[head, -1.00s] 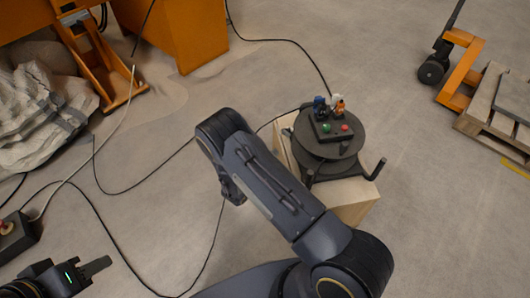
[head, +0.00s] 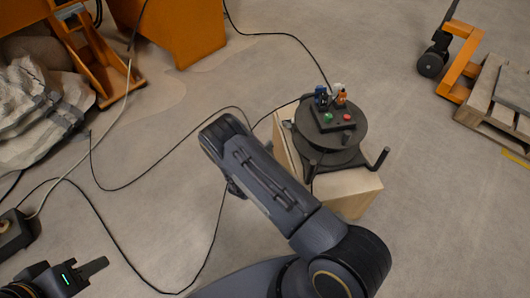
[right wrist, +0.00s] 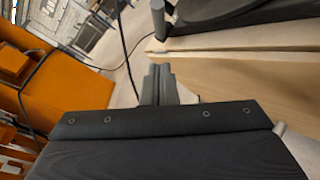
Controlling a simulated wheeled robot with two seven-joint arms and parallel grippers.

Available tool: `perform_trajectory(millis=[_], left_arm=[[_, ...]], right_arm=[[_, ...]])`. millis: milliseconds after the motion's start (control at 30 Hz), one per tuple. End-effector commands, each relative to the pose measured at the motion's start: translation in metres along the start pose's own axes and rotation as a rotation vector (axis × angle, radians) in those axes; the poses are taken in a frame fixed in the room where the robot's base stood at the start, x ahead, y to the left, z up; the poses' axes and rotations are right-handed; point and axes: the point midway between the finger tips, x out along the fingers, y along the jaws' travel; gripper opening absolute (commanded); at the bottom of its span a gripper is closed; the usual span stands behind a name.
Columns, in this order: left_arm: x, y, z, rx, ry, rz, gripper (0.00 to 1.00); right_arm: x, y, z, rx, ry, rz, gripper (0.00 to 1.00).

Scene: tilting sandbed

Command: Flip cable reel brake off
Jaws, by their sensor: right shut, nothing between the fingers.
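The dark cable reel (head: 330,146) stands on a pale wooden box (head: 350,196). On its top is a small black panel with a green button (head: 328,117), a red button (head: 347,116) and blue and orange connectors. Black handles or levers stick out at its right and front; I cannot tell which is the brake. In the right wrist view, the reel's edge (right wrist: 225,14) shows at the top. My right gripper (right wrist: 158,84) is shut and empty, in front of the box and apart from the reel; my forearm mostly hides it in the head view. My left gripper (head: 97,268) is far left, away from the reel.
Black cables (head: 175,150) lie across the floor left of the reel. An orange pallet truck (head: 460,62) and a wooden pallet (head: 492,108) stand at the right. Floor around the box is mostly clear.

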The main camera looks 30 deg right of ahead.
Motion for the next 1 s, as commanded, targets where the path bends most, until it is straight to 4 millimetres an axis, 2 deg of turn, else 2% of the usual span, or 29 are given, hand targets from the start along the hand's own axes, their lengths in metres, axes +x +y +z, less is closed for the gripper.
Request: perform_trajectory(millis=[33,200,400,600,1000], left_arm=[[0.006,-0.003,0.003,0.000,0.000,0.000,0.36],[0.014,-0.006,0.007,0.000,0.000,0.000,0.36],[0.017,-0.008,0.009,0.000,0.000,0.000,0.36],[0.018,-0.008,0.009,0.000,0.000,0.000,0.36],[0.017,-0.008,0.009,0.000,0.000,0.000,0.36]], right_arm=[[0.013,-0.002,-0.002,0.005,-0.004,-0.002,0.00],[0.048,-0.003,-0.001,0.004,-0.004,-0.002,0.00],[0.068,-0.001,0.020,0.002,-0.002,-0.001,0.00],[0.075,0.000,0.028,0.000,0.000,-0.001,0.00],[0.075,0.001,0.029,-0.001,0.002,-0.003,0.00]])
